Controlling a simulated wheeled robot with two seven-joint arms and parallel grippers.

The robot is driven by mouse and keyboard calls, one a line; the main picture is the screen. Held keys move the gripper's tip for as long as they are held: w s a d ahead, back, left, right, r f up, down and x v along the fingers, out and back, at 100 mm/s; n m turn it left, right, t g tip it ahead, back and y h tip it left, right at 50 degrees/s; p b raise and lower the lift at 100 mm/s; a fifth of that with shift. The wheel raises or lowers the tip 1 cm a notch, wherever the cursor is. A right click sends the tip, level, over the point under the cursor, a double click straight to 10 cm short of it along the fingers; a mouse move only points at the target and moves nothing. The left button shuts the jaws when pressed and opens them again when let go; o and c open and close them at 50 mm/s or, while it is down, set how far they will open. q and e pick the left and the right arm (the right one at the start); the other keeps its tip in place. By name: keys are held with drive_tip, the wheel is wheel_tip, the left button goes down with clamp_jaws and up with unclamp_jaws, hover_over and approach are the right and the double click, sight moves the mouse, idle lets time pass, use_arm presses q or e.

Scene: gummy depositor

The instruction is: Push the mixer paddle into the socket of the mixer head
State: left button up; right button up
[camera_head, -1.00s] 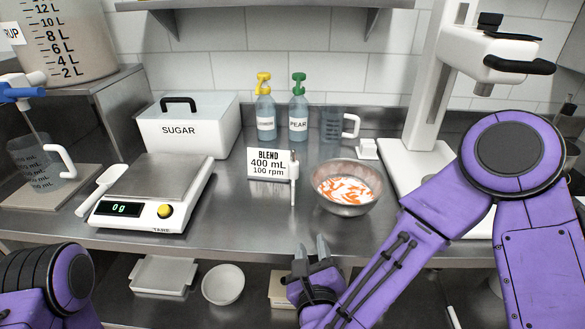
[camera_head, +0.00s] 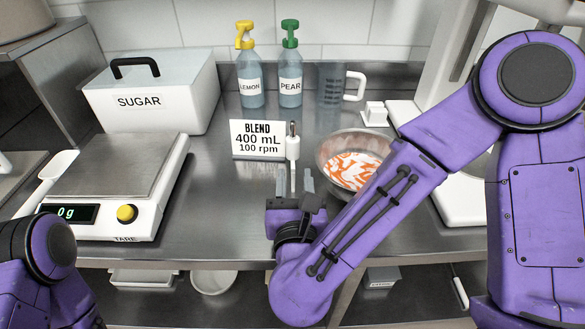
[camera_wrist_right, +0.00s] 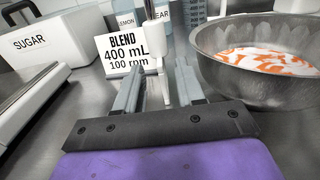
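The mixer paddle (camera_head: 293,148), a white collar with a thin dark shaft on top, stands upright beside the BLEND sign. It also shows in the right wrist view (camera_wrist_right: 157,36), straight ahead. My right gripper (camera_head: 294,184) is open just in front of the paddle, low over the counter. In the wrist view, its two fingers (camera_wrist_right: 158,82) point towards the paddle, one on each side of its line; I cannot tell whether they touch it. The mixer's white stand (camera_head: 436,75) is at the right; its head and socket are out of frame or hidden. My left gripper is out of view.
A metal bowl (camera_head: 325,160) with orange-and-white contents stands right of the paddle, partly behind my right arm. The BLEND sign (camera_head: 257,139) is close on the left. The scale (camera_head: 112,168), sugar box (camera_head: 165,85), two bottles and measuring jug (camera_head: 330,85) stand further off.

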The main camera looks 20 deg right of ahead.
sight(294, 176)
drive_tip(key=f, duration=0.2)
drive_tip(key=f+b, duration=0.1)
drive_tip(key=shift+w+f, duration=0.2)
drive_tip(key=shift+f, duration=0.15)
drive_tip(key=shift+w+d+r+p, duration=0.35)
drive_tip(key=shift+w+r+p, duration=0.25)
drive_tip(key=shift+w, duration=0.2)
drive_tip(key=p+x, duration=0.1)
drive_tip(key=x, duration=0.4)
drive_tip(key=shift+w+f, duration=0.1)
drive_tip(key=shift+w, duration=0.3)
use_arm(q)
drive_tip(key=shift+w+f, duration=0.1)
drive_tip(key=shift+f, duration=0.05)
use_arm(e)
drive_tip(key=shift+s, duration=0.1)
clamp_jaws()
